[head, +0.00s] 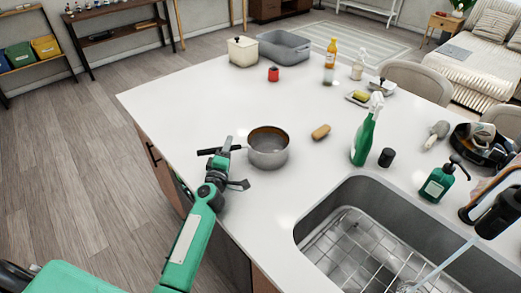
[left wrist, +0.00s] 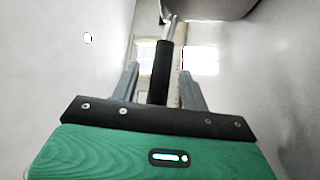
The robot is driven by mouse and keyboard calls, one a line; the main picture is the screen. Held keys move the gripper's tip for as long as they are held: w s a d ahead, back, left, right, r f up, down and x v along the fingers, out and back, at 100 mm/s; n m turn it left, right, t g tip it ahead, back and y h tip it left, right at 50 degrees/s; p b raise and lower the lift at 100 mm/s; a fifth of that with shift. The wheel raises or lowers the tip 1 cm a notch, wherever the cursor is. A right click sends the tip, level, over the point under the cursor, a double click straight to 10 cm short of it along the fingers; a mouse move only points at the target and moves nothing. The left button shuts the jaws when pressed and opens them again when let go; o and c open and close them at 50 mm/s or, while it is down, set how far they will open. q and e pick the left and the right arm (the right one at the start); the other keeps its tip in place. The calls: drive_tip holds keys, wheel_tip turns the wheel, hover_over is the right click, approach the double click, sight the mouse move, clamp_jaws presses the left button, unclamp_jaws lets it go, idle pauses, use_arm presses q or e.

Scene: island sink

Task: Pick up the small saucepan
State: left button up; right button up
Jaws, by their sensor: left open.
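The small saucepan (head: 268,149) is grey with a brownish rim inside and stands upright on the white island top, near its left edge. Its black handle (head: 207,151) points left towards that edge. My left gripper (head: 237,163) is open beside the pan, at the handle. In the left wrist view the dark handle (left wrist: 161,70) lies between the two open fingers (left wrist: 158,85), with a visible gap on each side. The pan's body (left wrist: 210,8) shows at the top of that view. My right gripper is not in view.
A sink (head: 345,235) with a wire rack lies right of my left arm. A green spray bottle (head: 366,132), a dark cup (head: 387,157) and a tan oblong item (head: 320,132) stand right of the pan. A red jar (head: 273,74) is behind it. The counter around the pan is clear.

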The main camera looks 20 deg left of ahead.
use_arm(q)
clamp_jaws()
drive_tip(key=shift+r, duration=0.2)
